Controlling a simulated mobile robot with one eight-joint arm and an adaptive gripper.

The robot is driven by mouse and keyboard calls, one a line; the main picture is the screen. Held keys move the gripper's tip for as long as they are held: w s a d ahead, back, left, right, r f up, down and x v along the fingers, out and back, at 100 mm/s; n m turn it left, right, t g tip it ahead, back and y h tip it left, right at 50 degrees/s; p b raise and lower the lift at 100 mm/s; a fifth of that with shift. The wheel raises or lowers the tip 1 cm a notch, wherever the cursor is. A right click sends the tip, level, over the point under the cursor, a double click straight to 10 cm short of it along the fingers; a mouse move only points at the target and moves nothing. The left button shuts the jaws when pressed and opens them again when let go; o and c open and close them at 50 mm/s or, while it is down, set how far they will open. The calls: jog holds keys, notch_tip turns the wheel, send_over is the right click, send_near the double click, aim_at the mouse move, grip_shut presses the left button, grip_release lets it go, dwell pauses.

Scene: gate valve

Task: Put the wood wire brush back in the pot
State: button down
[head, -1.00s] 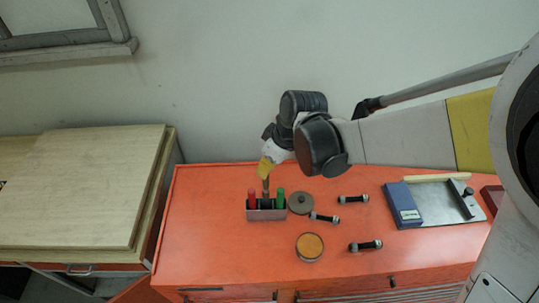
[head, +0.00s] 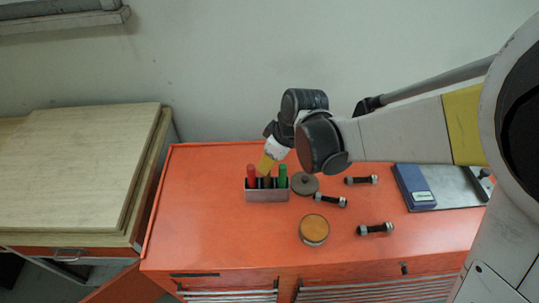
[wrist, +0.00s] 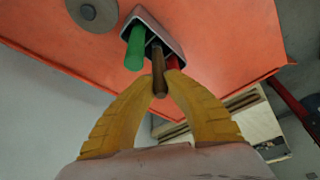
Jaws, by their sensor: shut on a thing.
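The pot (head: 267,196) is a small grey rectangular holder on the orange bench top. A red handle (head: 252,172) stands in its left end and a green handle (head: 282,174) in its right end. The wood wire brush shows as a brown handle (head: 267,183) between them. My gripper (head: 266,168) is above the pot, its yellow fingers shut on the brown handle. In the wrist view, the brush handle (wrist: 158,72) lies between the fingertips and runs into the pot opening (wrist: 153,28). The brush's lower end is hidden, so I cannot tell whether it rests on the bottom.
A grey round lid (head: 305,184) lies just right of the pot. A round tin with orange contents (head: 314,229) and several dark bolts (head: 376,229) lie further right. A blue box (head: 414,187) sits on a metal plate. The bench's left part is clear.

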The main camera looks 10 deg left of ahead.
jog(key=c, duration=1.4)
grip_release()
jog(key=shift+c, duration=0.2)
jog(key=v, duration=1.1)
jog(key=s+d+f+m+t+h+b, duration=0.1)
jog(key=s+d+f+m+t+b, duration=0.1)
jog(key=d, duration=0.6)
jog(key=s+d+f+m+t+h+b, duration=0.1)
jog(key=s+d+f+m+t+b, duration=0.1)
jog(key=s+d+f+m+b, duration=0.3)
jog(key=s+d+f+m+t+h+b, duration=0.1)
jog(key=s+d+f+m+b, duration=0.2)
jog(key=d+f+m+b, duration=0.3)
jog(key=d+f+b, duration=0.1)
jog(key=d+b, duration=0.2)
jog(key=d, duration=0.3)
jog(key=shift+s+d+m+t+h, duration=0.2)
jog(key=shift+d+m+t+h, duration=0.1)
jog(key=shift+t+h, duration=0.1)
